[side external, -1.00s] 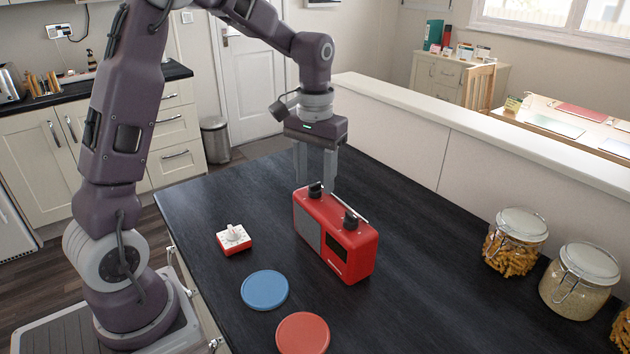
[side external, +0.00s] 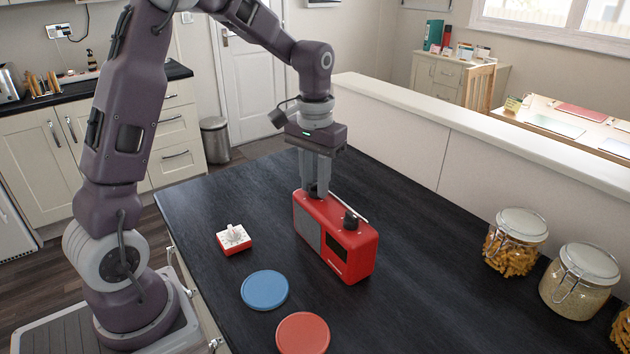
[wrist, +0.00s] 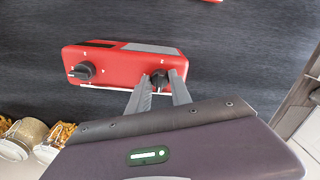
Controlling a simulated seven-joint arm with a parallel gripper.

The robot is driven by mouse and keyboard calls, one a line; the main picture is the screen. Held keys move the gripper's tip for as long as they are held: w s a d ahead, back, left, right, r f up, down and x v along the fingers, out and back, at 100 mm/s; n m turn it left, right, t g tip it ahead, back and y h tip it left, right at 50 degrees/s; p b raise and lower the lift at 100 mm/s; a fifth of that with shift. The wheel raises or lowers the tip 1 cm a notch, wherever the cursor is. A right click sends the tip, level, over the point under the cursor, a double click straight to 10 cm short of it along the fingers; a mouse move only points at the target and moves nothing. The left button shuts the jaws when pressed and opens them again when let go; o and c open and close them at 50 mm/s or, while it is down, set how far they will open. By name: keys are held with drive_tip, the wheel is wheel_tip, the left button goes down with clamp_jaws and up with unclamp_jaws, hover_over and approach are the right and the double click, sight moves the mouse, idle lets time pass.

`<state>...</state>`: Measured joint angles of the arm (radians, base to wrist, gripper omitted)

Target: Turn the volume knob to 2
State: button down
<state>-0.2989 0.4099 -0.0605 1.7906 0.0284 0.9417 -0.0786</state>
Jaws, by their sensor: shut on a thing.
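The red radio (side external: 340,240) stands on the dark worktop with two black knobs on its top. My gripper (side external: 317,190) points straight down over the knob at the radio's far left end and is shut on this knob (wrist: 158,78), with a finger on either side. The fingers partly hide it. The other black knob (side external: 351,220) is free; in the wrist view it has a pale pointer and small marks around it. I cannot read which knob is for volume, nor the numbers.
A small red box with a white dial (side external: 234,238) stands left of the radio. A blue disc (side external: 265,290) and a red disc (side external: 303,334) lie in front. Glass jars (side external: 515,240) stand at the right. A pale ledge (side external: 480,155) runs behind the worktop.

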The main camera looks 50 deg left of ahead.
drive_tip(key=m, duration=0.3)
drive_tip(key=shift+m, duration=0.3)
drive_tip(key=m, duration=0.4)
drive_tip(key=shift+m, duration=0.3)
drive_tip(key=m, duration=0.4)
drive_tip(key=shift+m, duration=0.3)
drive_tip(key=m, duration=0.4)
drive_tip(key=shift+m, duration=0.3)
drive_tip(key=m, duration=1.3)
drive_tip(key=shift+m, duration=2.5)
